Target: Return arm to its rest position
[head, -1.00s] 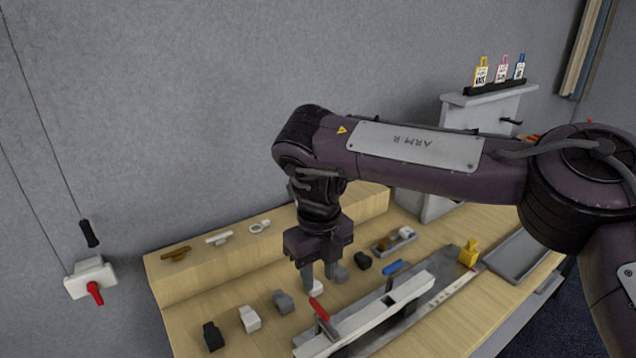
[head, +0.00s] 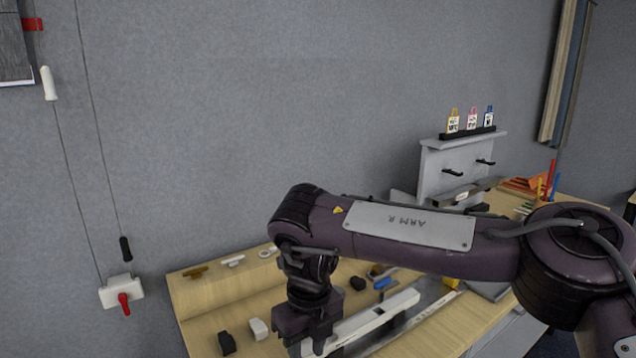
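My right arm (head: 410,228), marked ARM R, comes in from the right, reaches across the table and bends down at the wrist. Its gripper (head: 308,346) points down at the bottom edge of the head view, in front of the white fixture bar. The fingertips are small, dark and partly cut off, so I cannot tell whether it is open or shut, and no held thing can be made out. My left arm and gripper are not in view.
A wooden table (head: 200,305) bears a black block (head: 227,343), a white block (head: 259,329) and a long white fixture bar (head: 375,318) close to the gripper. Clear wall space lies above the arm.

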